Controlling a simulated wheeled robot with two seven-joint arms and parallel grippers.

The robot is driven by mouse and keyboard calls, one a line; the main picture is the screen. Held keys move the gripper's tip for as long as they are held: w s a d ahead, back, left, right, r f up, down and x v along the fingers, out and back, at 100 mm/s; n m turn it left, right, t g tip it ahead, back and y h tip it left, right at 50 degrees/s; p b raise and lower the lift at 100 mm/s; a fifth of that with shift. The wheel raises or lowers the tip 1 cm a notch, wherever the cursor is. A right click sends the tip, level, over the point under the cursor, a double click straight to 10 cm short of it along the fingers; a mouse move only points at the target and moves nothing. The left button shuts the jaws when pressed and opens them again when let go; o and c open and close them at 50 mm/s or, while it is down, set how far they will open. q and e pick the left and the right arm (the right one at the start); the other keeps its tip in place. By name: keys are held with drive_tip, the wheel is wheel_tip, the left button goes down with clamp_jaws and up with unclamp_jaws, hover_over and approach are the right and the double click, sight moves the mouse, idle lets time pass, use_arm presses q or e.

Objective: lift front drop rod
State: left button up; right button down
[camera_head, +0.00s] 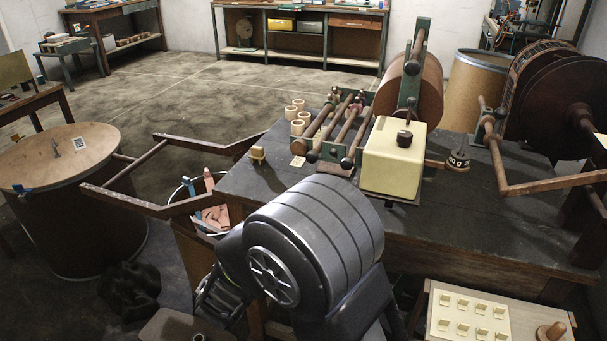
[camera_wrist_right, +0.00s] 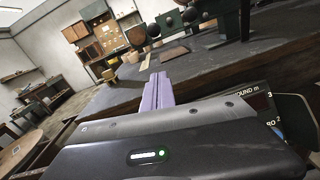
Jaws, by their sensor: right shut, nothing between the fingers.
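The tape-winding machine's parallel rods (camera_head: 343,125), with round dark knobs on their ends, stand on the dark bench (camera_head: 455,205) left of a cream box. I cannot tell which is the front drop rod. The knobbed ends (camera_wrist_right: 155,30) also show in the right wrist view, above and beyond my gripper. My right gripper (camera_wrist_right: 156,92) has its pale purple fingers shut together and empty, near the bench's front edge and apart from the rods. In the head view a large dark arm link of mine covers part of the bench front. My left gripper is not in view.
The cream box (camera_head: 393,160) stands right of the rods. Several small tape rolls (camera_head: 297,115) stand behind left. A wooden frame (camera_head: 150,200) juts left over a bucket (camera_head: 205,215). A round-topped drum (camera_head: 60,155) stands at left. A tray (camera_head: 468,318) lies lower right.

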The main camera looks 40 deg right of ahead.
drive_tip(key=shift+d, duration=0.15)
drive_tip(key=x, duration=0.9)
drive_tip(key=shift+w+d+b, duration=0.15)
drive_tip(key=shift+d+b, duration=0.15)
drive_tip(key=r, duration=0.2)
drive_tip(key=shift+w+d+r+p, duration=0.1)
drive_tip(key=shift+d+r+p, duration=0.2)
drive_tip(key=shift+d+p, duration=0.05)
drive_tip(key=shift+d+r, duration=0.25)
drive_tip(key=shift+r, duration=0.4)
